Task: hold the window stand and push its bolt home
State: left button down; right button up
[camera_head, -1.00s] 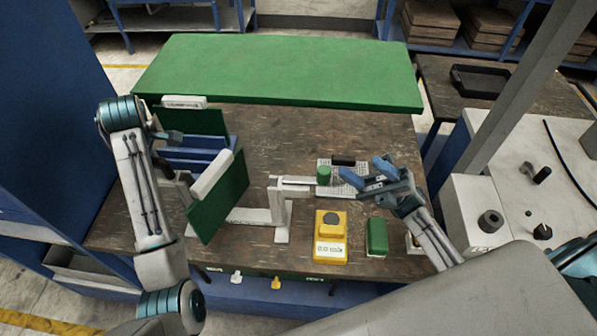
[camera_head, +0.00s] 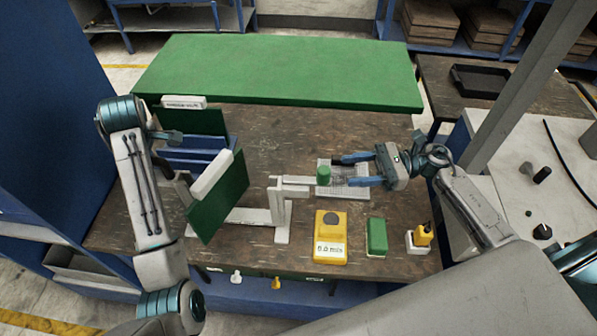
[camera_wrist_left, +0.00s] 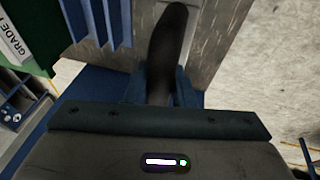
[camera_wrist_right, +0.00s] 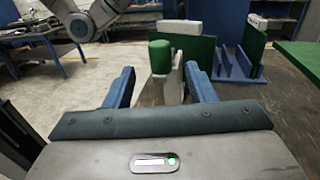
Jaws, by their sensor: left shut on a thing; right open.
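The window stand (camera_head: 283,222) is a pale upright post on a long foot, beside a tilted green panel (camera_head: 222,200) with a white top edge. A pale bolt bar reaches right from the post top, with a green knob (camera_head: 323,174) at its end; the knob also shows in the right wrist view (camera_wrist_right: 160,57). My right gripper (camera_head: 345,171) is open and faces the knob, its blue fingers to either side of the knob's line. My left gripper (camera_wrist_left: 160,88) is shut on a dark rounded handle (camera_wrist_left: 168,40); in the head view its fingers are largely hidden.
A yellow box (camera_head: 331,240), a green block (camera_head: 377,237) and a white holder with a yellow item (camera_head: 420,238) stand along the front right. A grey grid plate (camera_head: 350,191) lies under the right gripper. A blue rack (camera_head: 190,158) stands behind the green panel.

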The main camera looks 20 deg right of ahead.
aim_at(314, 182)
jog(key=a, duration=0.3)
jog(key=w+a, duration=0.1)
jog(key=a, duration=0.5)
jog(key=shift+w+a, duration=0.3)
jog(key=shift+w, duration=0.1)
